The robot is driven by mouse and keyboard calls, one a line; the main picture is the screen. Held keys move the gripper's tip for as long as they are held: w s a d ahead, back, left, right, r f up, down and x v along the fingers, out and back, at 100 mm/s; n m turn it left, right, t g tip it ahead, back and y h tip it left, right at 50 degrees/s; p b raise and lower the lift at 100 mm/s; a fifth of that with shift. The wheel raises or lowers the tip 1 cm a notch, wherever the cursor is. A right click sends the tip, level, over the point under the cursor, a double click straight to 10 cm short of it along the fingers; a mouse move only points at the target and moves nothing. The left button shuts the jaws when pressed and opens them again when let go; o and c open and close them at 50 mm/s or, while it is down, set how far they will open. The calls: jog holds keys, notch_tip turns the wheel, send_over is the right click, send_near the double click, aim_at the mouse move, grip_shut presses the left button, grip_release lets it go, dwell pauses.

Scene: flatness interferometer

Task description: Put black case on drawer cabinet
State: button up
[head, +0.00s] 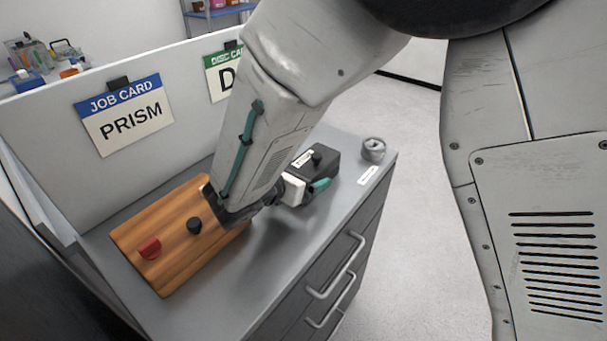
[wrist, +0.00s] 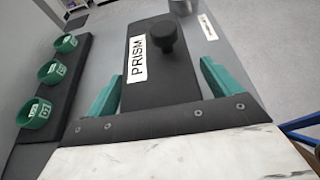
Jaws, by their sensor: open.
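The black case (head: 325,170) lies on the grey top of the drawer cabinet (head: 290,275), near its far right end. It has a round black knob and a white label, which reads PRISM in the wrist view, where the case (wrist: 158,82) fills the middle. My gripper (head: 305,190) is at the near end of the case, its green fingers open. In the wrist view the fingers of my gripper (wrist: 160,88) stand on either side of the case, with a small gap visible on the right. My arm hides part of the cabinet top.
A wooden board (head: 175,265) with a red piece (head: 150,248) and a black knob (head: 194,225) lies on the cabinet top. A grey round item (head: 373,149) stands beyond the case. A partition with job cards (head: 125,115) runs behind. Green cups (wrist: 53,72) sit on a black rack.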

jog(key=v, duration=1.1)
jog(key=shift+s+a+r, duration=0.15)
jog(key=shift+s+r, duration=0.05)
jog(key=s+d+r+m+g, duration=0.1)
jog(key=d+r+m+g, duration=0.25)
jog(key=d, duration=0.35)
jog(key=d+r+m+g, duration=0.2)
jog(key=d+m, duration=0.3)
jog(key=d, duration=0.3)
jog(key=s+d+r+m+g, duration=0.1)
jog(key=d+r+m+g, duration=0.2)
jog(key=d, duration=0.4)
jog(key=s+d+r+m+y, duration=0.2)
jog(key=s+d+m+y, duration=0.6)
jog(key=s+m, duration=0.8)
jog(key=shift+d+m+g, duration=0.45)
jog(key=shift+d, duration=0.85)
